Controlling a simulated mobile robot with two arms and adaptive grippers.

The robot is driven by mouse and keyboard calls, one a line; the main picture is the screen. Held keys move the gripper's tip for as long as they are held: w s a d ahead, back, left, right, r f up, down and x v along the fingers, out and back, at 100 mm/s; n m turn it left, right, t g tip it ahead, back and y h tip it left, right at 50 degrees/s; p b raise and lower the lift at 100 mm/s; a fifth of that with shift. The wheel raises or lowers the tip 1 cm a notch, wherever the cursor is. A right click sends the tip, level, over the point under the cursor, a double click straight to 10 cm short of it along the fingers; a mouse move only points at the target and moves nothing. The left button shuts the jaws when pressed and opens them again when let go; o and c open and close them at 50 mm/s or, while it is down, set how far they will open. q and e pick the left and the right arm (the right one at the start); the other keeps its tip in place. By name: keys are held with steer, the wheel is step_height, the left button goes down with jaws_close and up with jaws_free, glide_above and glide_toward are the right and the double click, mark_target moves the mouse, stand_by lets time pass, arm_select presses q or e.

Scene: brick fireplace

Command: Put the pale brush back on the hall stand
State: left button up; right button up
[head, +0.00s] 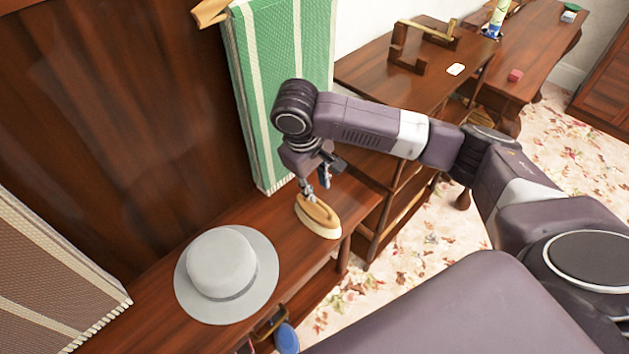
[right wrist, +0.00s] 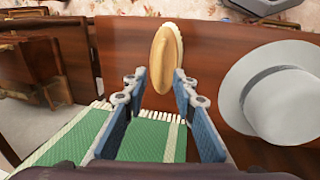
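The pale brush (head: 318,216), an oval with a tan wooden back and cream bristles, lies on the hall stand's dark wooden ledge (head: 150,308), near its right end. My right gripper (head: 316,196) is directly over it with the fingers pointing down. In the right wrist view, the fingers (right wrist: 158,84) are apart, with the brush (right wrist: 166,58) showing between and beyond the tips. They do not look closed on it; whether they touch it I cannot tell. My left gripper is not in view.
A grey hat (head: 225,272) sits on the ledge left of the brush. A green striped cloth (head: 270,90) hangs behind it; a brown striped cloth (head: 45,285) is at left. A blue oval object (head: 287,338) is below the ledge's front. A side table (head: 365,75) stands behind my arm.

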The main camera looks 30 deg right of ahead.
steer(key=shift+v, duration=1.45)
steer(key=s+a+f+n+t+y, duration=0.1)
steer(key=s+a+f+y, duration=0.1)
steer(key=s+a+f, duration=0.4)
steer(key=s+a+f+n+t+y, duration=0.1)
steer(key=s+a+f+y, duration=0.3)
steer(key=a, duration=0.4)
steer(key=s+d+f+m+h, duration=0.3)
steer(key=s+d+m+h, duration=0.1)
steer(key=s+d, duration=0.75)
step_height(320, 180, down, 26)
steer(key=s, duration=0.2)
steer(key=s+d+f+g, duration=0.1)
steer(key=s+d+f, duration=0.1)
steer(key=s+f, duration=1.4)
steer(key=shift+s+d+f+n+g, duration=0.2)
steer(key=shift+s+d+n+g, duration=0.15)
steer(key=shift+s, duration=0.5)
